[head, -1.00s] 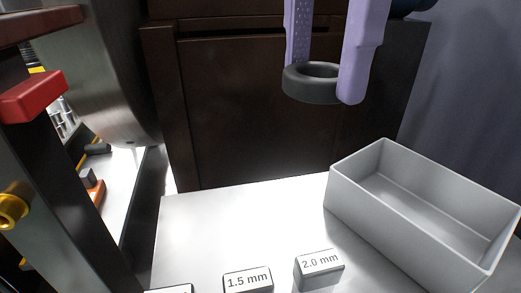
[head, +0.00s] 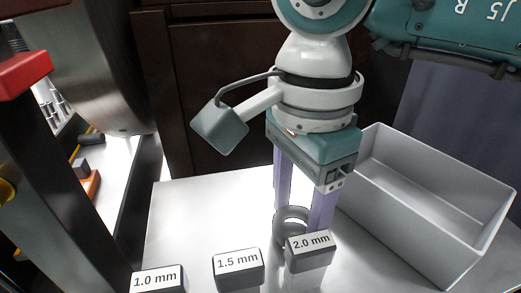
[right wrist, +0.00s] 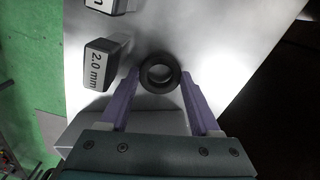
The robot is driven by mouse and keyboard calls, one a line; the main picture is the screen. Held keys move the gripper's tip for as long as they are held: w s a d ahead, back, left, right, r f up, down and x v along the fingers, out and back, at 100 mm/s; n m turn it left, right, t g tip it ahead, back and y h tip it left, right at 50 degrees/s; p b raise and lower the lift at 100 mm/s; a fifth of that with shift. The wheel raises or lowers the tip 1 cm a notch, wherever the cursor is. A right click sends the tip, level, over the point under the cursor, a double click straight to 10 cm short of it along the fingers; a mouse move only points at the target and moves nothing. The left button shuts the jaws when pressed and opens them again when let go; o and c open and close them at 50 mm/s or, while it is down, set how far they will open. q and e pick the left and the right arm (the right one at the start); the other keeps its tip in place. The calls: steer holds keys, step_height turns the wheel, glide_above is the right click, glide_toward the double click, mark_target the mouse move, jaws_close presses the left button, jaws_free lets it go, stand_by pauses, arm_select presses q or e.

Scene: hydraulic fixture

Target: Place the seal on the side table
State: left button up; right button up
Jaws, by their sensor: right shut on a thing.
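The seal (head: 291,216) is a dark grey ring at the lower middle of the head view, partly hidden behind the 2.0 mm block. It also shows in the right wrist view (right wrist: 160,73) as a dark round ring. My right gripper (head: 300,222) points down with its two purple fingers on either side of the ring, shut on it. In the right wrist view the fingertips (right wrist: 159,78) flank the ring. The white side table (head: 190,225) lies under it. I cannot tell whether the ring touches the tabletop. My left gripper is out of view.
Labelled blocks stand along the table's near edge: 1.0 mm (head: 158,280), 1.5 mm (head: 238,268) and 2.0 mm (head: 309,250), the last close to the ring. A grey open bin (head: 440,245) stands at right. The tabletop's left part is clear.

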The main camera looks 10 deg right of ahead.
mark_target(296, 221)
steer(key=shift+f, duration=0.25)
steer(key=shift+f, duration=0.15)
steer(key=shift+f, duration=0.15)
steer(key=o, duration=1)
step_height(296, 221, up, 13)
steer(key=shift+f+p, duration=0.2)
steer(key=shift+p, duration=0.15)
